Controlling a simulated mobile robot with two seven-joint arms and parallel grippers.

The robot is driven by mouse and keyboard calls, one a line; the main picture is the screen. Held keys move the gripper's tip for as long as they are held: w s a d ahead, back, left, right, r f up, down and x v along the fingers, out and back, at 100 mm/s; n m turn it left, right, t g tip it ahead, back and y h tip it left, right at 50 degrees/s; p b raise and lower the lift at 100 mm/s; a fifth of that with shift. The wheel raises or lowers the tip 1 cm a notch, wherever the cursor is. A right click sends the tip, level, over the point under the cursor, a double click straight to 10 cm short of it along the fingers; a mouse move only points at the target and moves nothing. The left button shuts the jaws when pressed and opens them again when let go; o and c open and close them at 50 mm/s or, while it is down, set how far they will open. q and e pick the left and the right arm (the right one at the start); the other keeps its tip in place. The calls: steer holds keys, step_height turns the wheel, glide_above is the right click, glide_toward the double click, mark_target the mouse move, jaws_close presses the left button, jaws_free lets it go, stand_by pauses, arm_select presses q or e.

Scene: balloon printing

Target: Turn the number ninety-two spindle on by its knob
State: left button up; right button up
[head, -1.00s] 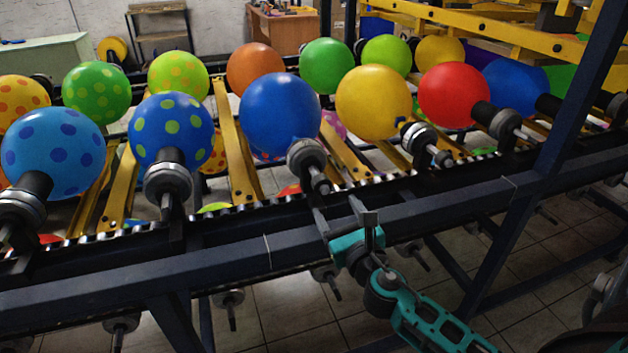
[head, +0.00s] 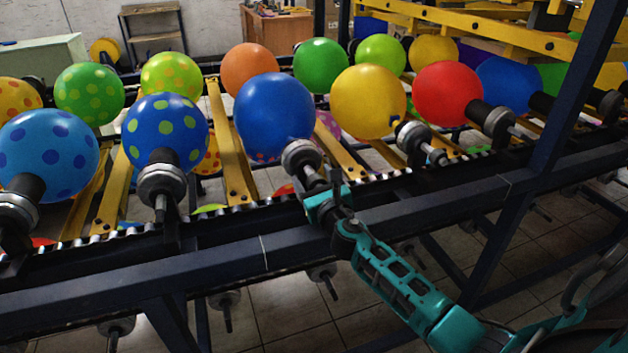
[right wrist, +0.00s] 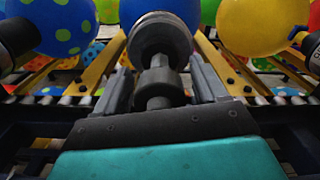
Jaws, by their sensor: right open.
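A plain blue balloon (head: 273,115) sits on a spindle (head: 302,157) with a round grey disc and a narrower knob behind it. No number is readable on any spindle, so I cannot confirm which is ninety-two. My right gripper (head: 317,181) is at the tail end of this spindle. In the right wrist view its two open fingers (right wrist: 163,82) stand on either side of the spindle's knob (right wrist: 158,87), with small gaps at both sides. The grey disc (right wrist: 160,38) is just beyond the fingertips. My left gripper is not in view.
Neighbouring spindles carry a green-dotted blue balloon (head: 165,131) at left and a yellow balloon (head: 368,102) at right. A slanted dark post (head: 567,100) stands at the right.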

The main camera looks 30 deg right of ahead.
steer(key=c, duration=1)
steer(key=shift+c, duration=0.2)
steer(key=shift+m, duration=0.3)
steer(key=m, duration=0.2)
steer(key=shift+m, duration=0.3)
steer(key=m+b, duration=0.1)
steer(key=m, duration=0.9)
steer(key=shift+m, duration=2.2)
